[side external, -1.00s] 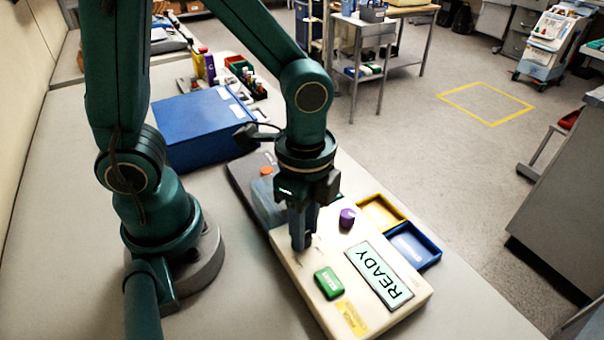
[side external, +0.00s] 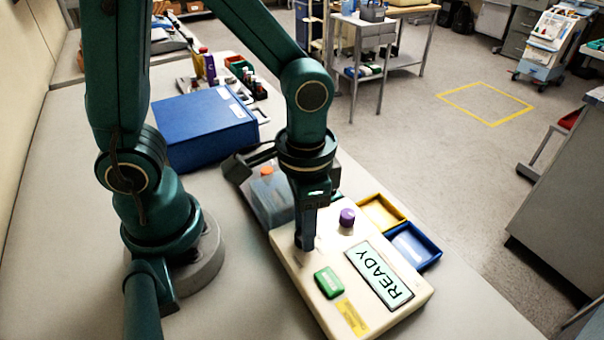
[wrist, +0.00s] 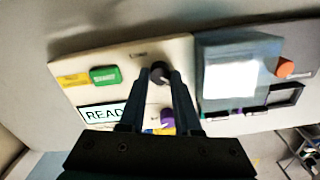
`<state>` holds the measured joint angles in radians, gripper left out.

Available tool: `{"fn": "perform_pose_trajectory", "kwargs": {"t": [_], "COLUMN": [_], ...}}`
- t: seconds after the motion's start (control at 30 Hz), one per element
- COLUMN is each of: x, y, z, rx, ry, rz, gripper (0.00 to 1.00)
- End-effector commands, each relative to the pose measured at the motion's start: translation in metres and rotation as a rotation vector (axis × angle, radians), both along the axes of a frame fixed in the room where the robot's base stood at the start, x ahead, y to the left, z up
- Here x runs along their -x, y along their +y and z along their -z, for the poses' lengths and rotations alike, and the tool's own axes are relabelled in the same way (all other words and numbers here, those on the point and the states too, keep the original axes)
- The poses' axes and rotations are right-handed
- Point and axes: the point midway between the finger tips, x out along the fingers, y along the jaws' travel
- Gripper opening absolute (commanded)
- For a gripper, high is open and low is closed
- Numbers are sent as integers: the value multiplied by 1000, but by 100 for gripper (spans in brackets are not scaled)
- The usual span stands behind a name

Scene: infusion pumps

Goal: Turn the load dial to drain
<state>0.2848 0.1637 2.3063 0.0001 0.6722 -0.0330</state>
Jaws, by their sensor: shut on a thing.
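The load dial (wrist: 160,72) is a dark round knob on the beige pump (side external: 318,319), with a small blurred label beside it. My gripper (wrist: 161,76) points down, with its two fingers closed around the dial. In the side view, my gripper (side external: 305,243) stands on the pump's top and hides most of the dial. The dial's pointer and position marks cannot be read. A screen (side external: 379,275) on the pump reads READY.
Close by on the pump are a purple knob (side external: 347,217), a green button (side external: 328,282) and a clear blue-tinted box with an orange cap (side external: 266,171). Yellow (side external: 399,212) and blue (side external: 431,245) trays sit beside the pump. A large blue case (side external: 204,130) lies behind.

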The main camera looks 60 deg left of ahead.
Motion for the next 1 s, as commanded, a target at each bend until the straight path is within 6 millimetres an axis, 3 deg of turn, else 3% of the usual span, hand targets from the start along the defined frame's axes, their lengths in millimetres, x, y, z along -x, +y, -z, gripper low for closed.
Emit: {"fn": "perform_pose_trajectory", "kwargs": {"t": [0.4, 0.93, 0.97, 1.0], "x": [0, -1, -1, -1], "y": [0, 0, 0, 0], "z": [-1, -1, -1, -1], "rx": [1, 1, 1, 1], "ry": [-2, -2, -2, -2], "rz": [-181, -204, -204, -204], "gripper": [0, 0, 39, 55]}}
